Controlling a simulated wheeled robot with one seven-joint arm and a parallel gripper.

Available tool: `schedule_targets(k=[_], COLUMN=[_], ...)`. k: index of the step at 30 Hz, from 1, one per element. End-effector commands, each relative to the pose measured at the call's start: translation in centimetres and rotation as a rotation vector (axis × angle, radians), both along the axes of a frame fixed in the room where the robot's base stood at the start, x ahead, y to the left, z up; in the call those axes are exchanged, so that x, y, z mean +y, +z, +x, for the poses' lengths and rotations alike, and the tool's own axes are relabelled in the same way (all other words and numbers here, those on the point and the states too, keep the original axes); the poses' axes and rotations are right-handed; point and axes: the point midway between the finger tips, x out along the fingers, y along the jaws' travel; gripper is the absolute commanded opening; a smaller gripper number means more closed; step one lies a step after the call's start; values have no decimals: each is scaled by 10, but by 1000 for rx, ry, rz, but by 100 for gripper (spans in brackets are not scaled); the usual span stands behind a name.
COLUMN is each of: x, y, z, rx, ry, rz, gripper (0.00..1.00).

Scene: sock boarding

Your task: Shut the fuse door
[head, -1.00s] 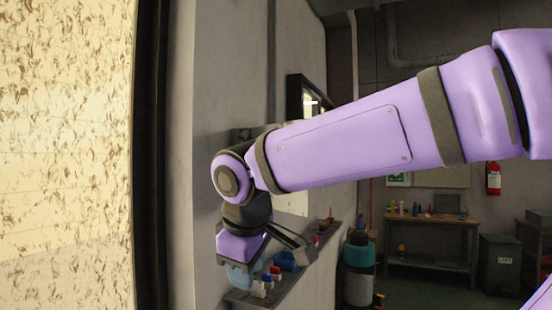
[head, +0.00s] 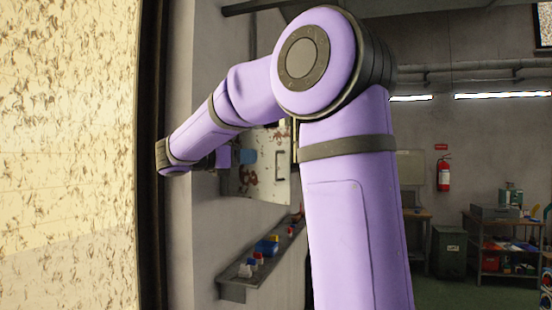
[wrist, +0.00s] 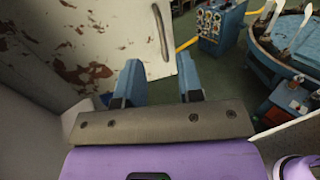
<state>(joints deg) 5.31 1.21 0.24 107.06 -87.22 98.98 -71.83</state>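The fuse door, a white panel with rust-brown peeling patches and a bar handle, stands at the upper left in the wrist view (wrist: 85,45). In the head view the fuse door (head: 270,182) stands out from the wall, partly hidden behind my arm. My gripper (wrist: 160,82) is open, its two blue fingers apart with nothing between them. Its left finger is close to the door's lower handle-side corner; I cannot tell if they touch. In the head view my gripper (head: 247,156) shows small in front of the door, mostly hidden by the wrist.
A narrow wall shelf (head: 245,285) with small blue, red and white items runs below the door. In the wrist view a blue control box (wrist: 218,25) and a round blue machine (wrist: 290,50) stand beyond. A fire extinguisher (head: 443,175) hangs on the back wall.

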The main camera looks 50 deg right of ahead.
Motion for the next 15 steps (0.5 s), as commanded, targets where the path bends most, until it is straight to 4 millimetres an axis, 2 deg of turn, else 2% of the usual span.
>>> schedule_targets(k=[15], x=[-80], y=[0], z=[-22], rx=[-3], ry=[-1], rz=[2], gripper=[34])
